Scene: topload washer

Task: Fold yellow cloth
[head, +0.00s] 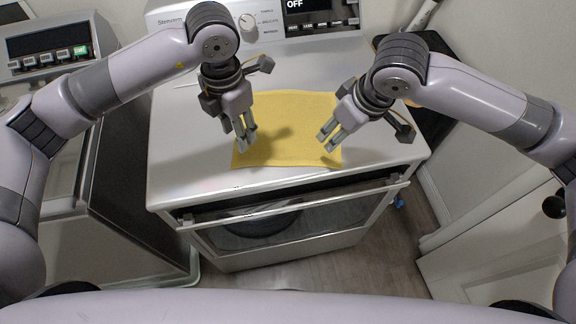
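The yellow cloth (287,154) lies flat on the white top of the washer (190,150), with its near edge close to the washer's front edge. My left gripper (246,146) points down over the cloth's left side. My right gripper (326,141) points down and left over the cloth's right side. Both grippers' fingers look close together, and nothing shows between them. I cannot tell whether either gripper is open or shut, or whether the fingertips touch the cloth. My grippers hide parts of the cloth's left and right edges.
The washer's control panel (270,20) with a knob stands behind the cloth. The washer's front door (290,218) hangs below the top's front edge. Another appliance with a panel (50,48) is at the left. A white cabinet (490,245) is at the right. The white top left of the cloth is clear.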

